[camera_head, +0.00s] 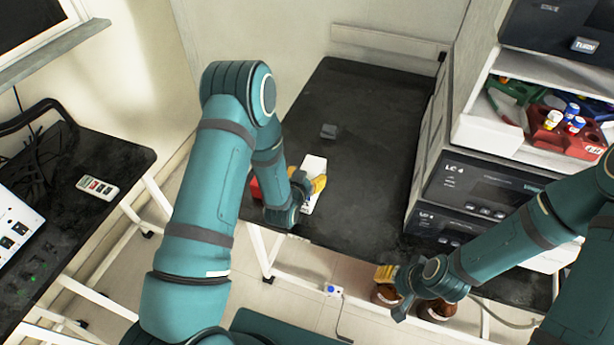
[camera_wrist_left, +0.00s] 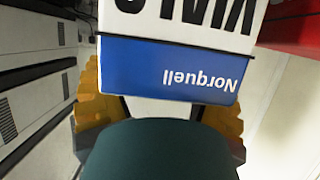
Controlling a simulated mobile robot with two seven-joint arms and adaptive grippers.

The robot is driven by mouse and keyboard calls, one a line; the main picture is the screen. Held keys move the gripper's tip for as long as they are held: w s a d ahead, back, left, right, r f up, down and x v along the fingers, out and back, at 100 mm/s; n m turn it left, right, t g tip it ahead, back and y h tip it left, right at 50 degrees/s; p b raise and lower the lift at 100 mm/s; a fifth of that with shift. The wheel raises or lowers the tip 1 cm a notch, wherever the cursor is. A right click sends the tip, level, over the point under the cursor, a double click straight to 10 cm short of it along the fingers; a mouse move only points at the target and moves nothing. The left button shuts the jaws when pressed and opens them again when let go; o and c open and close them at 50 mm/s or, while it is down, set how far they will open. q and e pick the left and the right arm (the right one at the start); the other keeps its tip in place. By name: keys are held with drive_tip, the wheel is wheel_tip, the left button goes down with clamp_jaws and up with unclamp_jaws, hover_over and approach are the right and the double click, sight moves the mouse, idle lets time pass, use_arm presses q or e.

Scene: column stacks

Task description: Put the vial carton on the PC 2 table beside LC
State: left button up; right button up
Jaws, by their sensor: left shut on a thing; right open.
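The vial carton (camera_head: 314,170) is a white box; in the left wrist view it shows a blue band reading "Norquell" (camera_wrist_left: 170,70) and part of the word "VIALS". My left gripper (camera_head: 309,186) is shut on it, with yellow fingers at its sides. They are at the near left part of the black-topped table (camera_head: 363,130); I cannot tell whether the carton touches the top. The LC stack (camera_head: 470,195), with a panel marked "LC 4", stands at the table's right. My right gripper (camera_head: 391,283) is open and empty, low in front of the table's near edge.
A red object (camera_head: 255,189) is beside the left gripper, and a small grey block (camera_head: 328,131) lies farther back. The tabletop between carton and stack is clear. Brown bottles (camera_head: 437,310) stand below near the right gripper. A red vial rack (camera_head: 560,128) sits on the stack's shelf.

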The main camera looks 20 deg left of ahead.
use_arm(q)
drive_tip(key=o, duration=1.3)
drive_tip(key=v, duration=1.2)
drive_tip(key=s+d+f+n+g+h, duration=0.2)
drive_tip(key=s+d+f+g+h, duration=0.1)
drive_tip(key=s+d+f+g, duration=0.5)
drive_tip(key=s+d+g, duration=0.1)
drive_tip(key=s+g, duration=0.2)
drive_tip(key=shift+s+f, duration=0.1)
